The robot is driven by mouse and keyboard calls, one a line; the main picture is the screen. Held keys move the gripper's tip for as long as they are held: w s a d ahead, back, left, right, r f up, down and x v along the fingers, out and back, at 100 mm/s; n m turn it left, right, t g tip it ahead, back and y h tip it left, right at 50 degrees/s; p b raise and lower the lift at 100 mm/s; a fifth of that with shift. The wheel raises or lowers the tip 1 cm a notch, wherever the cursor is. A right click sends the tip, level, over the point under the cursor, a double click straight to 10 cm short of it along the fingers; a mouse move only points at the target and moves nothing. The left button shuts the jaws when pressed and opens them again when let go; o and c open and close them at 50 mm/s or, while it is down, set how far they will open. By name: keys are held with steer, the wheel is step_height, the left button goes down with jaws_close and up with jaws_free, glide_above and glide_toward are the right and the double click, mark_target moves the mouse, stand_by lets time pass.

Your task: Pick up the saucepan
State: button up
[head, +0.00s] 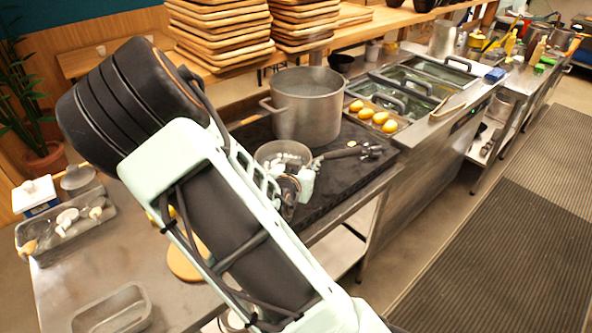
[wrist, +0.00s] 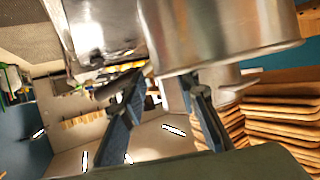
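The saucepan (head: 283,152) is a small metal pan on the dark stove top, in front of a larger pot. My wrist hides part of it. A dark bar, probably its handle (head: 340,153), runs right from it. My gripper (head: 373,150) appears near the bar's right end, low over the stove. In the wrist view, which is upside down, my gripper (wrist: 163,82) has its fingers spread with no clear grasp between them. The saucepan's metal wall (wrist: 220,30) fills the upper right there, very close. A dark piece lies near the left fingertip; I cannot tell whether they touch.
A large stockpot (head: 308,108) stands close behind the saucepan. Stacked wooden trays (head: 220,35) are on the shelf behind. A tray with yellow items (head: 372,115) lies right of the stockpot. Metal containers stand on the left counter (head: 65,290). The aisle mat (head: 490,250) is clear.

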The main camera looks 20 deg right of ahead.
mark_target(308, 161)
steer(key=shift+x, duration=1.6)
steer(key=shift+c, duration=0.2)
jaws_close()
steer(key=shift+w+r, duration=0.1)
steer(key=shift+r, duration=0.05)
